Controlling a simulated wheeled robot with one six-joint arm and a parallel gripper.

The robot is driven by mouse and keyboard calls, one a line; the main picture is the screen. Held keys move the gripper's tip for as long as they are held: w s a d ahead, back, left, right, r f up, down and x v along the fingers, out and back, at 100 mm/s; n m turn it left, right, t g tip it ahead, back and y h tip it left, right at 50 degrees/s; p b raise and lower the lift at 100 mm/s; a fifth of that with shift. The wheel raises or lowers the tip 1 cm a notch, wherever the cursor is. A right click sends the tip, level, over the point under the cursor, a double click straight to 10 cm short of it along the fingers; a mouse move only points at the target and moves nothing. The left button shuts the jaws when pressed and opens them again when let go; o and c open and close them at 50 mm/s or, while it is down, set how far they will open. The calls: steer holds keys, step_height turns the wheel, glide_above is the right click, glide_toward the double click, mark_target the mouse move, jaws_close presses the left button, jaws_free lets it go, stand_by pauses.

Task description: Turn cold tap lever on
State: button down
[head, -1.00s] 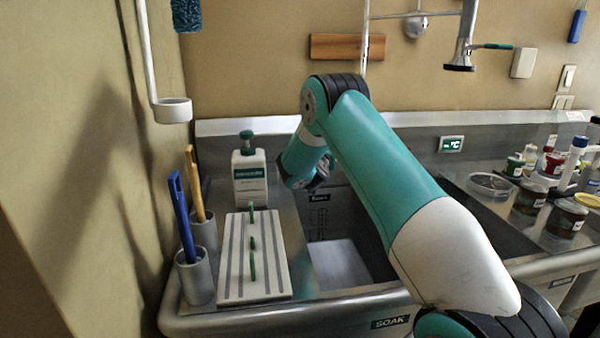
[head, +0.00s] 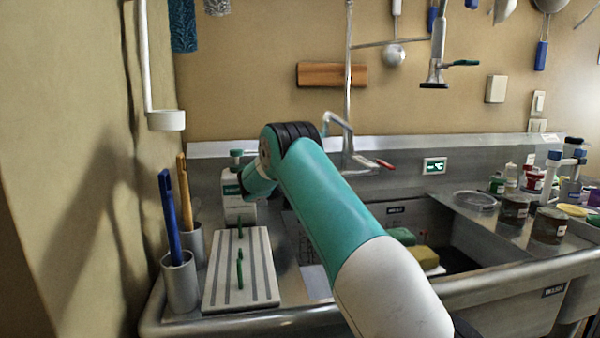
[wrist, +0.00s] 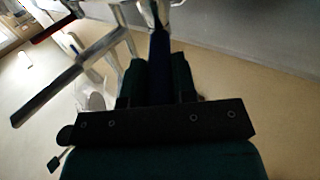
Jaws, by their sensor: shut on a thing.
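The steel tap (head: 347,140) stands at the back of the sink, with a red lever (head: 386,165) on its right. The cold tap lever is hidden behind my arm in the head view. In the wrist view, my gripper (wrist: 158,75) is shut on a dark blue bar, which appears to be the cold tap lever (wrist: 159,48). The tap's metal spout (wrist: 75,80) and red lever (wrist: 50,28) show at upper left there. The wrist view is dark, so the lever's exact angle is unclear. My gripper is hidden in the head view.
A white soap bottle (head: 236,212) stands close beside my forearm. A striped drying board (head: 262,285) and brush cups (head: 180,285) are at left. Sponges (head: 423,257) lie in the sink, and jars (head: 514,210) stand at right.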

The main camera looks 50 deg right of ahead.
steer(key=c, duration=0.9)
jaws_free()
steer(key=b+v, duration=0.2)
steer(key=v, duration=0.5)
steer(key=shift+a, duration=0.25)
